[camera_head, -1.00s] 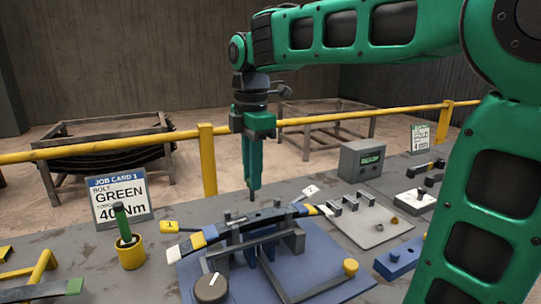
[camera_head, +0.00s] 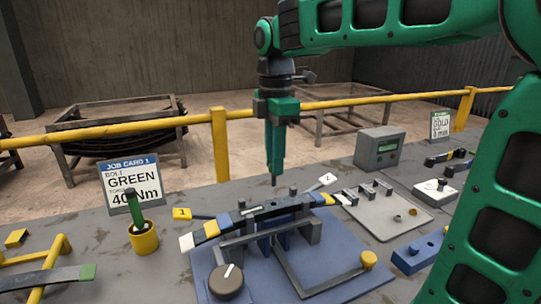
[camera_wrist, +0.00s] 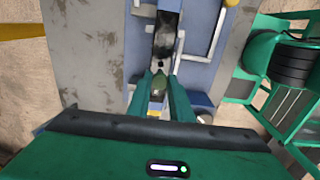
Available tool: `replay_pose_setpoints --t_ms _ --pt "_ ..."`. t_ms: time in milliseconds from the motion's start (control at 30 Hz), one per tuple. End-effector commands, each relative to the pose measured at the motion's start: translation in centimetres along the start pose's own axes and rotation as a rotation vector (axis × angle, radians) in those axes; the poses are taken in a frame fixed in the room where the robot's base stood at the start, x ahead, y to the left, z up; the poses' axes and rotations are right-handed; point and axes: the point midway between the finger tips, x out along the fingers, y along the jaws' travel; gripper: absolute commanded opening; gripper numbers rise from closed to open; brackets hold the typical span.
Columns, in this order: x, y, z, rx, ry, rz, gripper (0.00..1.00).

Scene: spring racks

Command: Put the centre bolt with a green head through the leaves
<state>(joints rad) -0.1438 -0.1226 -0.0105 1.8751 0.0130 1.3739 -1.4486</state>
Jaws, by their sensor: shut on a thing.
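The leaf stack (camera_head: 262,211) lies across the blue fixture (camera_head: 325,262), with blue, yellow and white marks near its ends. My gripper (camera_head: 275,168) is upright above the stack, its fingers shut on a slim piece. A short dark shank (camera_head: 274,181) points down below the fingertips, apart from the leaves as far as I can tell. In the wrist view an olive-green piece, likely the bolt's green head (camera_wrist: 157,86), sits between the fingertips. The fingers hide most of it.
A yellow cup (camera_head: 143,240) with a green stick stands at left before the job card (camera_head: 133,187) reading GREEN. A dark knob (camera_head: 228,281) is at the fixture's front. A grey tray (camera_head: 385,215) and display box (camera_head: 379,148) are at right. A yellow rail (camera_head: 220,145) runs behind.

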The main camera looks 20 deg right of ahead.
Motion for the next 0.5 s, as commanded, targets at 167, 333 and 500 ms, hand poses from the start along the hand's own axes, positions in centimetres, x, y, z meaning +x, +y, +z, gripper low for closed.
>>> replay_pose_setpoints --t_ms 167,333,500 --pt "1.6 -0.1 0.0 0.0 0.0 -0.002 0.0" --pt "2.9 -0.1 0.0 -0.001 0.0 -0.002 0.0" --pt "3.7 0.0 0.0 -0.001 0.0 0.0 0.0"
